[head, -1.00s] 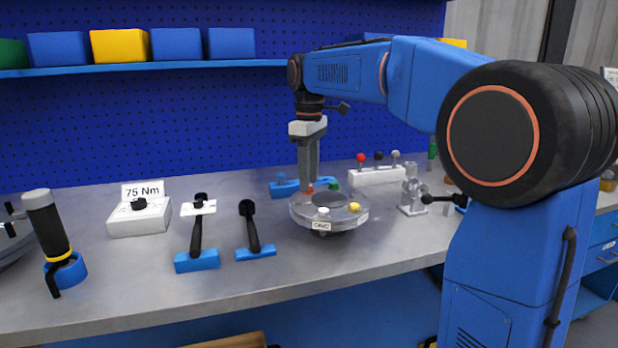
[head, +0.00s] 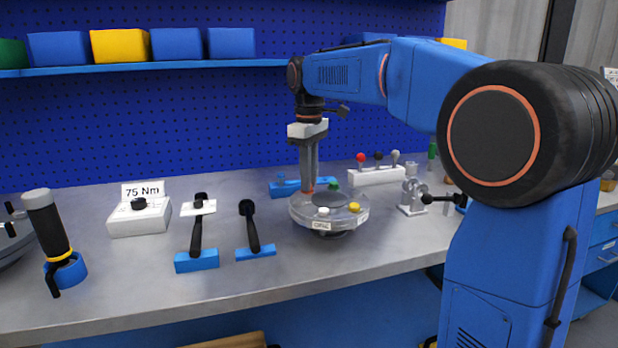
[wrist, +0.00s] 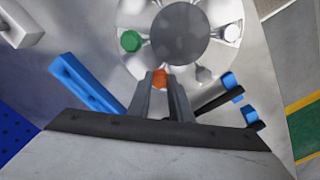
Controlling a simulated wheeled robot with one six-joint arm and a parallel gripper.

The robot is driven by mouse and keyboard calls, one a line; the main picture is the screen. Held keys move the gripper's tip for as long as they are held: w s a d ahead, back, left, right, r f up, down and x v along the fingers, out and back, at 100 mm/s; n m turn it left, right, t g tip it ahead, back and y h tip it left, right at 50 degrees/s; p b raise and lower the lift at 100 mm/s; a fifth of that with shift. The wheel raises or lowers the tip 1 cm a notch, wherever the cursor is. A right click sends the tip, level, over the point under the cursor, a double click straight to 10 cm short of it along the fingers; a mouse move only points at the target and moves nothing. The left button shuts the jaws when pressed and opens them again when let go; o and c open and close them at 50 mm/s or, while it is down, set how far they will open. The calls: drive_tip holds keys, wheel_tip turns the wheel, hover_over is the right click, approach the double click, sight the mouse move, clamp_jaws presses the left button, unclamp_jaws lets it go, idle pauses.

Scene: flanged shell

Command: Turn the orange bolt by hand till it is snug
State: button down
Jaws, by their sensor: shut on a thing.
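The orange bolt (wrist: 160,78) sits at the rim of the round metal flanged shell (head: 330,222), on the side towards the back left in the head view. My gripper (head: 308,184) points straight down over it and is shut on the bolt's head. In the wrist view my two fingers (wrist: 161,90) close around the orange head, which shows between their tips. The shell also carries a green bolt (wrist: 131,41), a white bolt (head: 323,211) and a yellow bolt (head: 354,207). The bolt's shank and seat are hidden, so I cannot tell how deep it sits.
A blue holder (head: 284,188) lies behind the shell. A white rack with coloured knobs (head: 378,175) and a grey fixture (head: 412,196) stand to the right. Two tools (head: 198,235) (head: 250,230) and a box under a "75 Nm" sign (head: 140,218) stand left. The front bench strip is clear.

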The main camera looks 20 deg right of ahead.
drive_tip(key=m, duration=0.7)
drive_tip(key=shift+a+r+m, duration=0.1)
drive_tip(key=shift+m, duration=0.2)
drive_tip(key=m, duration=0.3)
drive_tip(key=shift+m, duration=0.3)
drive_tip(key=shift+a+m, duration=0.15)
drive_tip(key=shift+m, duration=1.75)
drive_tip(key=c, duration=1.6)
unclamp_jaws()
